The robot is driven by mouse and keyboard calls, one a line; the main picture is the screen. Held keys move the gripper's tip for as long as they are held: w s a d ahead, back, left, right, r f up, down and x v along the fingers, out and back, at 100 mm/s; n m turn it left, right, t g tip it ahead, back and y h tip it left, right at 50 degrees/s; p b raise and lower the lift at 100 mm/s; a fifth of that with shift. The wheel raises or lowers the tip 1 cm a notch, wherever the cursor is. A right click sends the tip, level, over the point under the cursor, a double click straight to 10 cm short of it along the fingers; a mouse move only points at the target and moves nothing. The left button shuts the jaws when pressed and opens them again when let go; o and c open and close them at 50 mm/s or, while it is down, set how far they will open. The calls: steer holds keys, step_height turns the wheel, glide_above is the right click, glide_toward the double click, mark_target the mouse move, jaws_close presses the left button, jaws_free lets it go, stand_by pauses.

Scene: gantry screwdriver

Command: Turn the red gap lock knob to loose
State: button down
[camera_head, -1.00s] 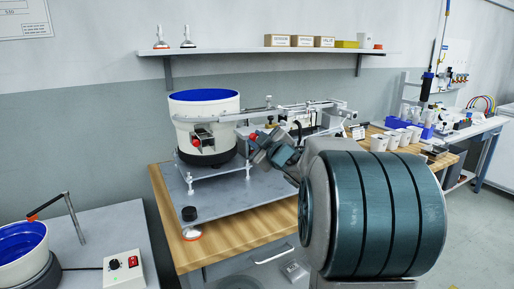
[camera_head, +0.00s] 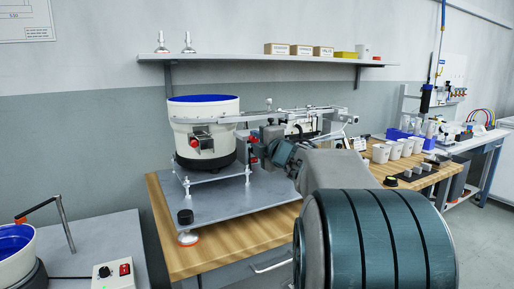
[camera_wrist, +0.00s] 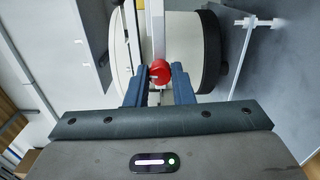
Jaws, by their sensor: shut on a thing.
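The red knob (camera_wrist: 160,72) shows in the middle of the wrist view, in front of a white upright strip. My gripper (camera_wrist: 159,84) has one finger on each side of it and is shut on it; the fingers partly cover its sides. I cannot read the knob's turn or any mark on it. In the head view my gripper (camera_head: 260,146) is at the right side of the white feeder bowl (camera_head: 205,110), under the track. Small red parts show by my gripper there, but I cannot tell which is the held knob.
Another red part (camera_head: 194,142) sits on the bowl's front. The metal track (camera_head: 290,113) runs right from the bowl, just above my gripper. A grey plate (camera_head: 235,200) on the wooden table (camera_head: 165,228) carries the bowl. White cups (camera_head: 381,152) stand to the right.

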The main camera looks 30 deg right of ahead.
steer(key=shift+f+n+b, duration=0.1)
steer(key=shift+n+b, duration=0.3)
steer(key=shift+n, duration=0.4)
steer(key=c, duration=1.3)
jaws_free()
steer(key=shift+o, duration=0.2)
steer(key=s+p, duration=0.2)
steer(key=s, duration=1.2)
steer(key=shift+d, duration=0.2)
steer(key=shift+w+p, duration=0.1)
steer(key=shift+p, duration=0.2)
